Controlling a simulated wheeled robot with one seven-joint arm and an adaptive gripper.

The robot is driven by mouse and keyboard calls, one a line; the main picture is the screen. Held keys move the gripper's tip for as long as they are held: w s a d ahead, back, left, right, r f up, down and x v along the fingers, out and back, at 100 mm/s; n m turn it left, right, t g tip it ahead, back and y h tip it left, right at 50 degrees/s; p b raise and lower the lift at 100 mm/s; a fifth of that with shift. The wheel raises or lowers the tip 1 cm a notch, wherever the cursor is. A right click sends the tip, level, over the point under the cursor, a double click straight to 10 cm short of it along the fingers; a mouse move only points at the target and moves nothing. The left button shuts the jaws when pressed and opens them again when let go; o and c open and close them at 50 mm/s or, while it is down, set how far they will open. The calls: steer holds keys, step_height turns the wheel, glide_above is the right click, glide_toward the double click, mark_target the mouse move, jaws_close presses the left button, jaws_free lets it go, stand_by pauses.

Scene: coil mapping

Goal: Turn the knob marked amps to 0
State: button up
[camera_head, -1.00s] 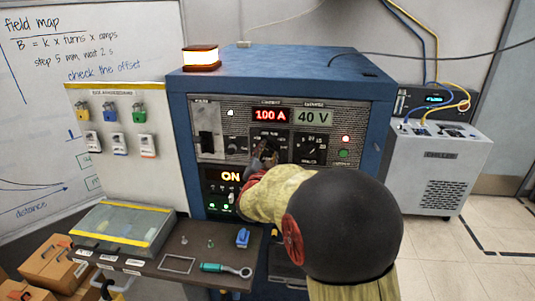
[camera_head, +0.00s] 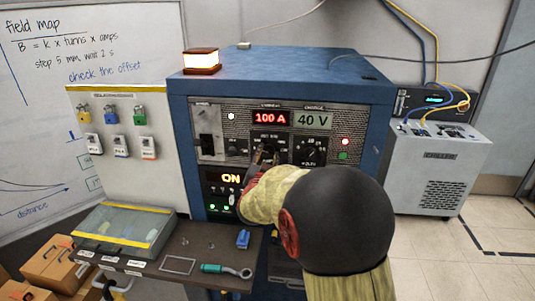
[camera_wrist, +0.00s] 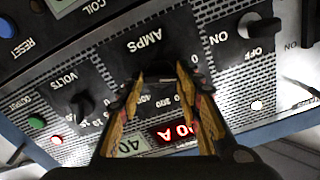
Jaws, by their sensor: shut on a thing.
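The amps knob (camera_wrist: 162,70) is a dark knob on a black plate lettered AMPS, upside down in the wrist view. My gripper (camera_wrist: 163,80) has its two yellow-and-black fingers closed on the sides of this knob; the fingers hide much of its dial. In the head view my gripper (camera_head: 263,155) is at the middle of the panel, below the red display (camera_head: 270,118), which reads 100 A. The knob's pointer direction cannot be made out.
The volts knob (camera_wrist: 75,103) is beside the amps plate, with an OFF/ON knob (camera_wrist: 259,26) on the other side. The blue power cabinet (camera_head: 300,61) carries a lit lamp (camera_head: 201,60). A shelf (camera_head: 205,258) with a wrench (camera_head: 228,270) juts out below left.

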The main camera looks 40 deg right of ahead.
steer(key=shift+n+p, duration=1.05)
steer(key=shift+n, duration=0.95)
steer(key=o, duration=1.1)
steer(key=shift+c, duration=0.2)
steer(key=shift+o, duration=0.5)
steer(key=shift+s+a, duration=0.1)
steer(key=v, duration=1.1)
steer(key=shift+s+a, duration=0.25)
